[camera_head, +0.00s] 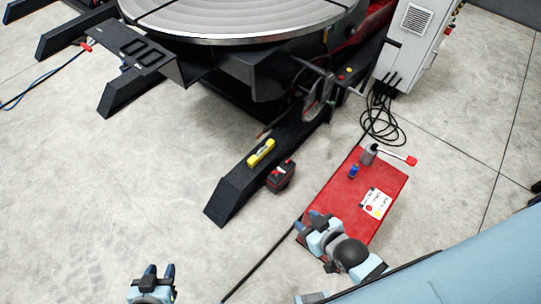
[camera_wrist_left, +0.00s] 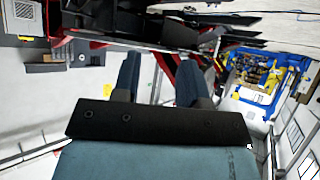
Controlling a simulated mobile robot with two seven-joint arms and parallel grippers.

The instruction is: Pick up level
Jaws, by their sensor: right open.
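The yellow level (camera_head: 261,152) lies on top of the positioner's black leg (camera_head: 235,186) in the head view, along the leg. My left gripper (camera_head: 152,271) is low in the head view, well apart from the level and below it in the picture. Its two fingers also show in the left wrist view (camera_wrist_left: 158,78), spread with nothing between them. My right gripper (camera_head: 316,220) is over the near end of the red cart top, to the lower right of the level. It is open, and I see nothing held in it. I cannot surely make out the level in the left wrist view.
A dark red-and-black box (camera_head: 281,176) stands on the floor beside the leg. The red cart top (camera_head: 386,185) carries a grey cup (camera_head: 368,155), a blue item (camera_head: 353,171) and a card. The round table (camera_head: 235,18) overhangs behind.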

